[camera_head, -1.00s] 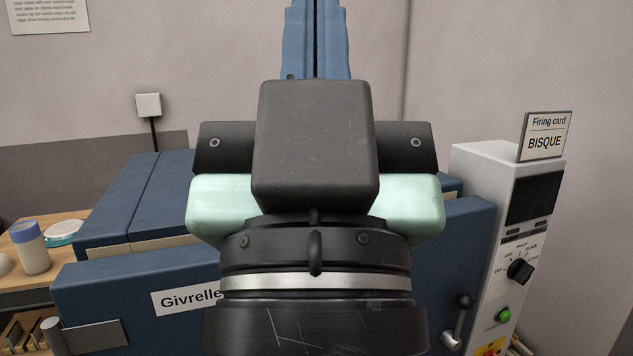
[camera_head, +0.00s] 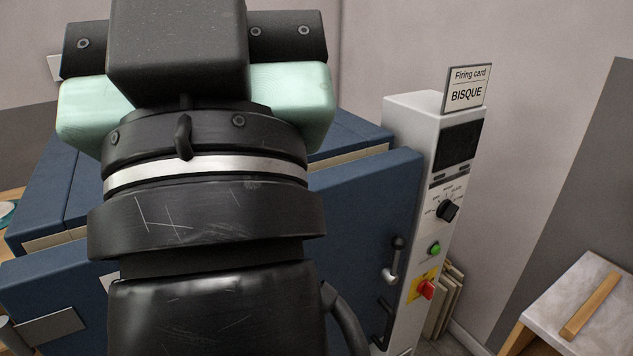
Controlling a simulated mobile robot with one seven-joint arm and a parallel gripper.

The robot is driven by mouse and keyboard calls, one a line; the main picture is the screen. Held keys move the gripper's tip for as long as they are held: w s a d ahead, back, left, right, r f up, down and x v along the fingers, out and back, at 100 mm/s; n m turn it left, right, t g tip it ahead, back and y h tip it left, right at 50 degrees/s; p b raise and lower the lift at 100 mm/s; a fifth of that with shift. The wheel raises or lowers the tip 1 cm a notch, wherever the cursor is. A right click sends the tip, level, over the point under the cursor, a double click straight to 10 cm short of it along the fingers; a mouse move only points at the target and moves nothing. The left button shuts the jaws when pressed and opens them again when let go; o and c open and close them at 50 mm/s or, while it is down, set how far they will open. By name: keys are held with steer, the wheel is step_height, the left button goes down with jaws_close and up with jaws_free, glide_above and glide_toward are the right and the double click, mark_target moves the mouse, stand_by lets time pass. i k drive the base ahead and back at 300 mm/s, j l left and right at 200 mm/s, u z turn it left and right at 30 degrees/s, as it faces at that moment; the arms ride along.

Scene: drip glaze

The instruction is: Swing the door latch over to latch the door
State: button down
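The door latch (camera_head: 393,263) is a metal lever with a dark round knob, at the right edge of the blue kiln door (camera_head: 366,213), beside the control box. The knob end points up. The door's top edge stands apart from the kiln body behind it, with a pale strip showing between. My gripper (camera_head: 195,95) is raised in front of the kiln at the upper left, well left of the latch and not touching it. Its fingers are hidden behind its own dark and mint-green housing, so its opening does not show.
The white control box (camera_head: 413,113) stands right of the door, with a black dial (camera_head: 447,211), green button (camera_head: 434,248) and red switch (camera_head: 426,290). A firing card reading BISQUE (camera_head: 467,88) stands on top. A pale-topped table (camera_head: 585,305) with a wooden stick is at lower right.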

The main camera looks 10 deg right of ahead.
mark_target(389, 275)
steer(key=i+l, duration=0.1)
steer(key=l, duration=0.3)
steer(key=i+l, duration=0.1)
steer(key=l, duration=0.25)
steer(key=i+l, duration=0.1)
steer(key=l, duration=0.3)
steer(key=i+l, duration=0.1)
steer(key=l, duration=0.3)
steer(key=u, duration=0.05)
